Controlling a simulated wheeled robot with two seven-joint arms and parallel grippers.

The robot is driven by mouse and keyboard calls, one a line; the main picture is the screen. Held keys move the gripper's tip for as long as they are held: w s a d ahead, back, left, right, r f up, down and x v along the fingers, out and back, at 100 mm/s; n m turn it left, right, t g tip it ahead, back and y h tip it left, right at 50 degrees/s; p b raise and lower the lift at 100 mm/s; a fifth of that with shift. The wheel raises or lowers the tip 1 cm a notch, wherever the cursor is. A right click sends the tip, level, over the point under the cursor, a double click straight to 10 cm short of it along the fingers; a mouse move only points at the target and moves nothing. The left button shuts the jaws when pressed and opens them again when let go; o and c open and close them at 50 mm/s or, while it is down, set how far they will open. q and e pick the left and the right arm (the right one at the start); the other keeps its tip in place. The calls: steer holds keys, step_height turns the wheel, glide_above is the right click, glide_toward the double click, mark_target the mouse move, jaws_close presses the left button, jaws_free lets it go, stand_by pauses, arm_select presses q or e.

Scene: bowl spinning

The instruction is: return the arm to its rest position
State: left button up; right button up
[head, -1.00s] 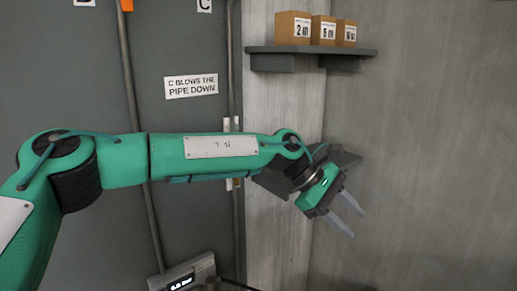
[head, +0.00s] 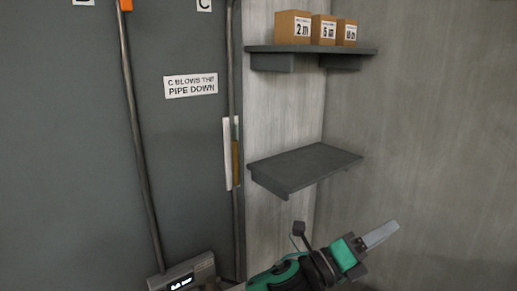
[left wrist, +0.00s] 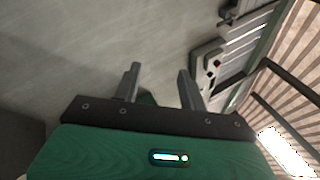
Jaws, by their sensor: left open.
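My left gripper (head: 378,236) is low in the head view, right of centre, below the lower shelf. In the left wrist view its two fingers (left wrist: 158,88) stand apart with nothing between them, so it is open and empty. In the head view the fingers overlap, seen from the side. Only the end of my left arm (head: 290,276) shows, at the bottom edge. My right gripper is not in view.
An empty dark lower shelf (head: 305,165) juts from the wall above my gripper. An upper shelf (head: 312,50) holds three cardboard boxes. A device with a lit display (head: 182,280) stands at bottom left, near vertical pipes (head: 143,150). The right wall is bare.

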arm_select(q)
steer(key=a+f+n+t+y, duration=0.7)
steer(key=a+f+n+y, duration=0.9)
steer(key=a+f+n, duration=0.9)
steer(key=s+a+f+n+g+y, duration=0.3)
steer(key=s+a+f+n+g, duration=0.3)
steer(key=s+a, duration=0.5)
steer(key=s+a+f+n+g+y, duration=0.2)
steer(key=s+a+f+n+g, duration=0.3)
steer(key=s+a+f, duration=0.6)
step_height(320, 180, down, 34)
steer(key=s+d+b, duration=0.2)
steer(key=b, duration=0.5)
steer(key=s+a+f+b, duration=0.2)
steer(key=s+f, duration=0.7)
steer(key=f, duration=0.4)
steer(key=s+a+f+g+b, duration=0.1)
steer(key=s+a+f+b, duration=0.1)
steer(key=s+f, duration=0.8)
step_height(320, 180, down, 3)
steer(key=shift+s+r+n+b, duration=0.15)
steer(key=shift+s+n+b, duration=0.15)
steer(key=shift+b, duration=0.45)
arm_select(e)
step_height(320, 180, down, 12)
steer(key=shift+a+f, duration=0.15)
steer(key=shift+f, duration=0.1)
